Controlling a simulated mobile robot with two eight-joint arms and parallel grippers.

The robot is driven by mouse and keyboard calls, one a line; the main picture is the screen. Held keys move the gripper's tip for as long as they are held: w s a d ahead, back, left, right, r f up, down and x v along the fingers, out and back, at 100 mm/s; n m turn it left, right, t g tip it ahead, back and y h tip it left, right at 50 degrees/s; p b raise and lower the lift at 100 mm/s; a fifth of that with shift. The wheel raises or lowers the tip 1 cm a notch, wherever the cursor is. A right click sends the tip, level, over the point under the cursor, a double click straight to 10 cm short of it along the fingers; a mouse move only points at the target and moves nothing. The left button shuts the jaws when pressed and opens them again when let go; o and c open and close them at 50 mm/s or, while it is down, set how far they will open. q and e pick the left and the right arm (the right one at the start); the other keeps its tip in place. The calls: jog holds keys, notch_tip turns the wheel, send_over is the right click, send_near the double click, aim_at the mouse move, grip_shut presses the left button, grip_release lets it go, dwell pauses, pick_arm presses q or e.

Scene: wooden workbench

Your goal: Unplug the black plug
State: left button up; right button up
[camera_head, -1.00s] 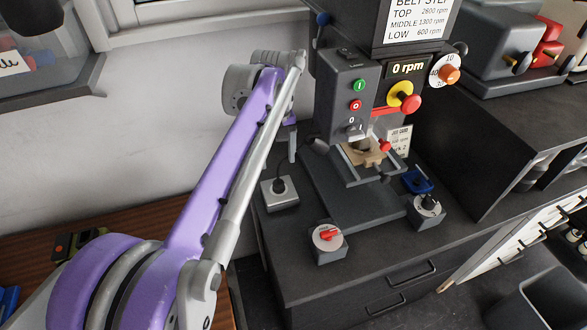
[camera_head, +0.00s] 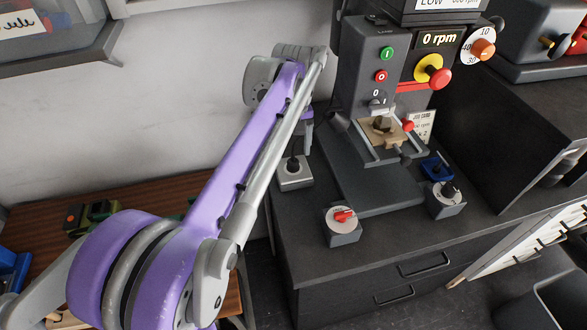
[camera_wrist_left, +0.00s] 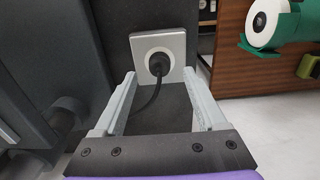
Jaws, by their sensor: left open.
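The black plug (camera_wrist_left: 159,64) sits in a square light-grey socket (camera_wrist_left: 176,45) on the dark bench top, with its cable running down toward my gripper in the left wrist view. In the head view the socket (camera_head: 296,180) and plug (camera_head: 292,163) show just right of my left arm. My left gripper (camera_wrist_left: 164,98) is open and empty, its two fingers reaching toward the socket, one on each side of the plug's line. The plug is ahead of the fingertips, and I see no contact. My right gripper is not in view.
A drill press (camera_head: 360,80) stands beside the socket. A box with a red switch (camera_head: 342,222) and one with a black knob (camera_head: 446,198) sit near the bench front.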

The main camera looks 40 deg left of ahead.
aim_at(293, 160)
pick_arm(q)
notch_tip(293, 160, down, 4)
jog(key=shift+f+b, duration=0.1)
jog(key=shift+b, duration=0.65)
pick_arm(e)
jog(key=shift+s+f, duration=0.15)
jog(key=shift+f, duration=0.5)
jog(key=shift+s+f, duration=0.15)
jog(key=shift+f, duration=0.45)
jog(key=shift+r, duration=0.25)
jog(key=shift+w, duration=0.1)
pick_arm(q)
grip_shut()
jog(key=shift+p, duration=0.3)
jog(key=shift+r+p, duration=1.85)
jog(key=shift+r, duration=1.25)
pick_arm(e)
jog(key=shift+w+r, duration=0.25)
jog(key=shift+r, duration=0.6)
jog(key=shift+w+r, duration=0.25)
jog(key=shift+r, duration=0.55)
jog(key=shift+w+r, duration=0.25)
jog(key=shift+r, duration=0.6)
